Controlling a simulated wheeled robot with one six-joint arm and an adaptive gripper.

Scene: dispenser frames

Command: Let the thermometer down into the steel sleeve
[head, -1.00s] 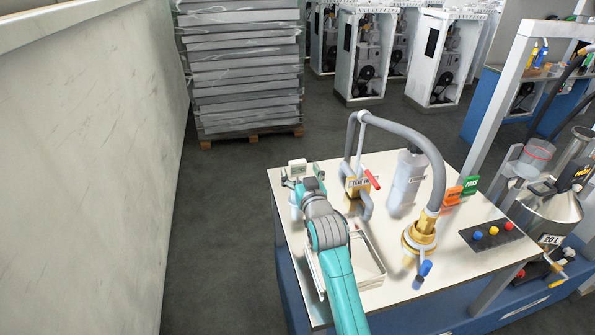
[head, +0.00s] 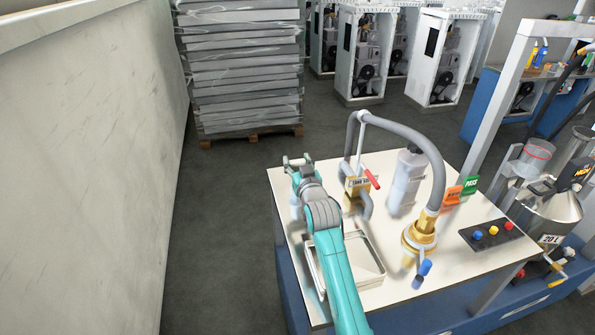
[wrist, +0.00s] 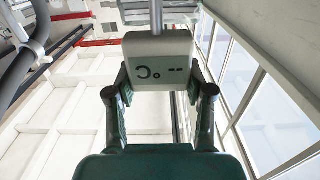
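The thermometer (wrist: 158,62) has a pale box head with a dark readout, upside down in the wrist view. Its thin metal stem (wrist: 157,17) runs out past the top edge, so its tip is hidden. My gripper (wrist: 158,88) is shut on the box, one finger at each side. In the head view my gripper (head: 298,161) is above the table's far left corner, and the thermometer cannot be made out there. A pale upright cylinder (head: 295,211) stands below, partly behind my arm; I cannot tell whether it is the steel sleeve.
A shallow tray (head: 372,262) lies right of my arm. The tabletop's front right (head: 455,275) is mostly clear.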

